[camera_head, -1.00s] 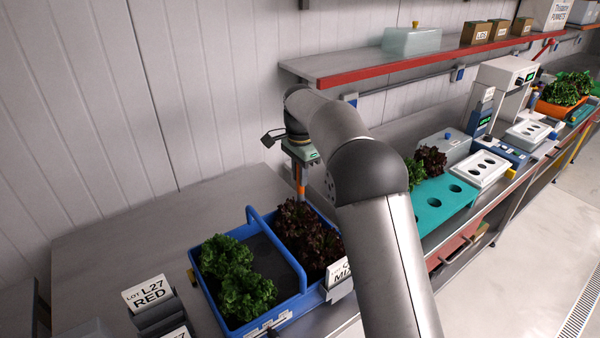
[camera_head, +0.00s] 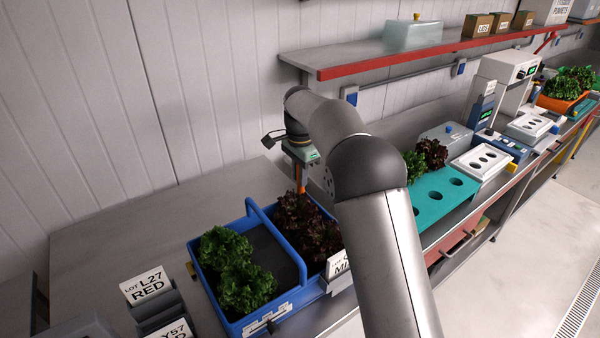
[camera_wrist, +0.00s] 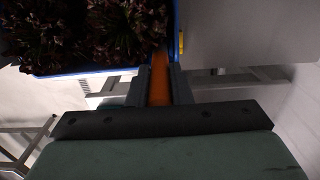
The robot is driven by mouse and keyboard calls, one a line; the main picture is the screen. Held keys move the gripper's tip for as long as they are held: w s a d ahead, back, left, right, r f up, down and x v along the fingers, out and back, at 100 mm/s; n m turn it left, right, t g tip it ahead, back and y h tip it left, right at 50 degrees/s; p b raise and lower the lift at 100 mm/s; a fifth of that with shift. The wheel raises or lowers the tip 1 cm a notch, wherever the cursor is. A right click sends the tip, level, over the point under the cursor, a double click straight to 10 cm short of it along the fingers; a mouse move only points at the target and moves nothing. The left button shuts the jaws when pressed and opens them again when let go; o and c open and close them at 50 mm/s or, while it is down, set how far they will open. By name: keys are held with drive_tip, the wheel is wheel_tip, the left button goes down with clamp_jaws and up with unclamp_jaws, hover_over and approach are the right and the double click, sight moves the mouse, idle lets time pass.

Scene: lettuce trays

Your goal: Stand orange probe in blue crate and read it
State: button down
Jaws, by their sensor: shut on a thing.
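The blue crate (camera_head: 206,284) stands on the bench with a raised handle bar. It holds green lettuce heads (camera_head: 236,270) at left and dark red heads (camera_head: 308,225) at right, with a dark bare patch between. My gripper (camera_head: 299,176) is over the crate's back right part, shut on the orange probe (camera_head: 298,181), which points down and looks roughly upright. In the wrist view, the probe (camera_wrist: 159,78) is between my fingers, beside the red leaves and the crate's blue wall. The probe's lower end is hidden, so I cannot tell whether it touches anything. No reading is visible.
Lot cards (camera_head: 148,285) stand left of the crate, and a white card (camera_head: 337,264) at its front right. A teal holed tray (camera_head: 444,201) and instruments (camera_head: 485,106) are farther right. A red-edged shelf (camera_head: 380,62) overhangs the bench behind. Bare bench lies left of the crate.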

drive_tip(key=shift+f, duration=0.1)
drive_tip(key=shift+f+b, duration=0.4)
drive_tip(key=shift+f, duration=0.4)
idle(2.3)
drive_tip(key=c, duration=0.8)
unclamp_jaws()
drive_tip(key=shift+c, duration=0.2)
drive_tip(key=shift+r, duration=0.15)
drive_tip(key=shift+r+p, duration=2.4)
drive_tip(key=shift+r, duration=0.5)
